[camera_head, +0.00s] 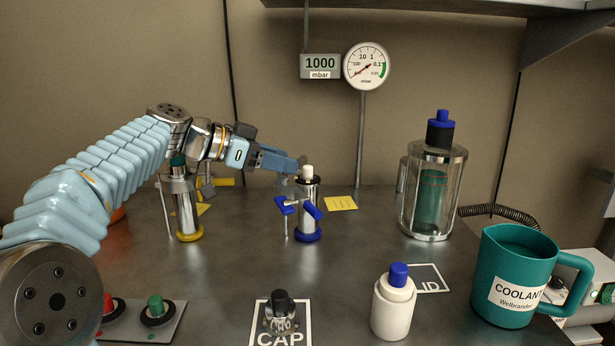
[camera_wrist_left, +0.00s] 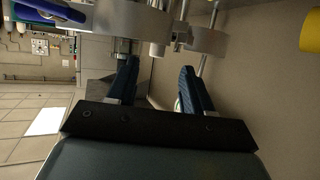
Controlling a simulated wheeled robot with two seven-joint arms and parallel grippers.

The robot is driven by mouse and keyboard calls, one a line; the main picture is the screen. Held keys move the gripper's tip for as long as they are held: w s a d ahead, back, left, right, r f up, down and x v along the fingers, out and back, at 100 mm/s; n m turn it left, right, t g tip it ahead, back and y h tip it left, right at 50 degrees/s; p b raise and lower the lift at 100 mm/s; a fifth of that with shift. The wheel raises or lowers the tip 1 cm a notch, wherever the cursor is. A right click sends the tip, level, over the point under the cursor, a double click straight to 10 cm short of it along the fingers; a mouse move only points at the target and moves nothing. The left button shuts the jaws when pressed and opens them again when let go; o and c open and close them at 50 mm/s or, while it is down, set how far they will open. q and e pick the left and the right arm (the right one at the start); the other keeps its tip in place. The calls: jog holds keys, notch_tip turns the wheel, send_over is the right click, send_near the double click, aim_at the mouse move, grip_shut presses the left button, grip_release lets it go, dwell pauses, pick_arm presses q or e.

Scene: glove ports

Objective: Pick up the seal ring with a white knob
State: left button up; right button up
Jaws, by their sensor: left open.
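The white knob (camera_head: 307,171) of the seal ring stands on top of a shiny metal cylinder with blue clamp handles and a blue base, in the middle of the head view. The ring under the knob is hard to make out. My left gripper (camera_head: 299,164) reaches in from the left, level with the knob and right beside it. In the left wrist view my left gripper (camera_wrist_left: 158,68) has its two dark blue fingers apart. A pale knob (camera_wrist_left: 157,49) shows just beyond the gap between them. Whether the fingers touch it is unclear.
A yellow-based cylinder (camera_head: 188,218) stands under my left arm. A glass vessel with a blue-topped cap (camera_head: 432,190) stands at the right. A white bottle (camera_head: 394,305), a teal coolant jug (camera_head: 513,274) and a black-knobbed piece (camera_head: 281,313) on the CAP mark are nearer.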

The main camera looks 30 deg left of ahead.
aim_at(306, 167)
pick_arm(q)
jog(key=x, duration=0.5)
jog(key=shift+s+d+r, duration=0.1)
jog(key=shift+d, duration=0.1)
jog(key=shift+c, duration=0.3)
grip_shut()
